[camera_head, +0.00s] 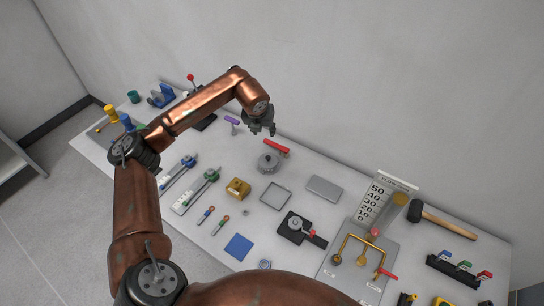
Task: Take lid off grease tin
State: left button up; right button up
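A round grey metal tin with a lid on it, which looks like the grease tin (268,163), stands upright on the table near the middle. The lid (268,157) sits on top, with a small raised part. My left gripper (262,131) hangs above and behind the tin, apart from it. Its dark fingers look spread and nothing shows between them. My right gripper is out of view.
A red-handled tool (276,147) lies close behind the tin. A brass-pipe panel (358,262) and a hammer (440,220) are at right.

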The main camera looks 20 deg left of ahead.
pick_arm(q)
jog(key=f, duration=0.2)
jog(key=b, duration=0.9)
send_near(268, 157)
jog(key=f, duration=0.1)
jog(key=shift+x, duration=1.2)
jog(key=x, duration=0.5)
jog(key=shift+w+a+f+b, duration=0.15)
jog(key=shift+w+f+b, duration=0.05)
jog(key=shift+w+b, duration=0.15)
jog(key=shift+c, duration=0.3)
grip_shut()
